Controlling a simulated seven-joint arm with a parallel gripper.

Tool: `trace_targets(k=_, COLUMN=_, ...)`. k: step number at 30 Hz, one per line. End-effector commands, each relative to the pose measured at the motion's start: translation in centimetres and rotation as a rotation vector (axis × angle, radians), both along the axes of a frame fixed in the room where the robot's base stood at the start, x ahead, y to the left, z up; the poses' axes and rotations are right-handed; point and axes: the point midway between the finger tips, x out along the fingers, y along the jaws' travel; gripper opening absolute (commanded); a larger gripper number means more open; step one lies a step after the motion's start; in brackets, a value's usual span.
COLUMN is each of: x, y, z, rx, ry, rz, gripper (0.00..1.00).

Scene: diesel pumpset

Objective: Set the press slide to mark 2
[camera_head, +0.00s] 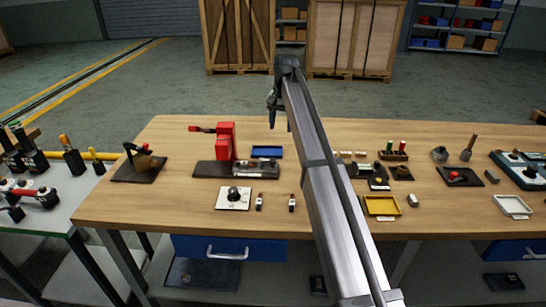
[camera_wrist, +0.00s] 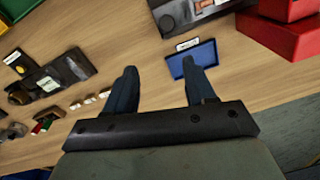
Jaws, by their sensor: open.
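A red press (camera_head: 226,142) with a side handle stands on a dark base (camera_head: 208,169) at the left of the wooden table. A grey block (camera_head: 255,169), which may be the slide, sits on the base's right part. Its marks are too small to read. In the wrist view the red body (camera_wrist: 275,40) is at the upper right, and the dark base (camera_wrist: 185,17) is at the top. My gripper (camera_head: 280,122) is open and empty above the table's back part, right of the press. In the wrist view its fingers (camera_wrist: 159,68) are apart, with bare wood between them.
A blue tray (camera_head: 267,152) is just behind the base; the right finger overlaps it in the wrist view. A white plate with a black knob (camera_head: 234,198) lies in front. A yellow tray (camera_head: 381,206) and small parts lie right of my arm.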

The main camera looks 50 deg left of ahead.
Motion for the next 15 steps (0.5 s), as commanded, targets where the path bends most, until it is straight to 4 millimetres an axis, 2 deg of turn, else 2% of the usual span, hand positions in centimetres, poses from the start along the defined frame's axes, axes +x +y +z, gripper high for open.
trace_targets(k=1, x=-1.1, y=0.5, z=0.3, rx=-0.017, ry=-0.006, rz=0.001, gripper=0.55)
trace_targets(k=3, x=-2.1, y=0.8, z=0.6, rx=-0.037, ry=-0.011, rz=-0.005, gripper=0.55)
trace_targets(k=8, x=-2.9, y=1.1, z=0.4, rx=-0.054, ry=-0.019, rz=-0.009, gripper=0.55)
trace_targets(k=15, x=-2.9, y=0.9, z=-2.4, rx=-0.055, ry=-0.017, rz=-0.009, gripper=0.55)
